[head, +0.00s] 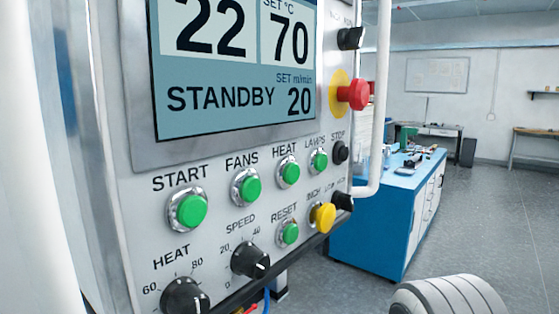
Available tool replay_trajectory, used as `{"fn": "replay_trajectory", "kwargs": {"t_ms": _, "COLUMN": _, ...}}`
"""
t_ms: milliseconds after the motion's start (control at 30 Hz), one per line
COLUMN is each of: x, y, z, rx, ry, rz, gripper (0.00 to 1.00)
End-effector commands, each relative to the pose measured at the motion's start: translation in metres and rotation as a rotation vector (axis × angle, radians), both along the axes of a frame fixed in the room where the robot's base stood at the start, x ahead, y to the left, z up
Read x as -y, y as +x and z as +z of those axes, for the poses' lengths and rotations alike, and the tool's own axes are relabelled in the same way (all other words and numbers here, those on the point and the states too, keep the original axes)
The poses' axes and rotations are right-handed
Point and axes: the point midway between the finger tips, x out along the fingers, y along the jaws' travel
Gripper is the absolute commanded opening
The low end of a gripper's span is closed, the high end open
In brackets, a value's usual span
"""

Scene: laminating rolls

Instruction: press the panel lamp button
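The control panel (140,235) fills the left and middle of the head view, seen at an angle. The lamp button (319,160) is a round green button in a silver ring, under the label LAMPS. It sits between the green HEAT button (289,173) on its left and the black STOP button (341,152) on its right. Nothing covers it. My gripper is not in view.
Green START (190,210), FANS (246,188) and RESET (290,234) buttons, a yellow INCH button (324,217) and a red emergency knob (358,94) stick out nearby. A white pipe (381,100) runs along the panel's right side. A blue bench (382,225) stands behind.

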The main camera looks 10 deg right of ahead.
Motion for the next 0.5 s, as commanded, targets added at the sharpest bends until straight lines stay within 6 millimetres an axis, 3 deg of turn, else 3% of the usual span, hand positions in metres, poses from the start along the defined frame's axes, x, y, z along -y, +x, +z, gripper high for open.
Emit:
{"fn": "replay_trajectory", "kwargs": {"t_ms": 67, "x": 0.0, "y": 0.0, "z": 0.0, "rx": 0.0, "ry": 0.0, "rz": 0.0, "gripper": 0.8}}
{"fn": "replay_trajectory", "kwargs": {"t_ms": 500, "x": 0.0, "y": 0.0, "z": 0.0, "rx": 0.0, "ry": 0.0, "rz": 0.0, "gripper": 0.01}}
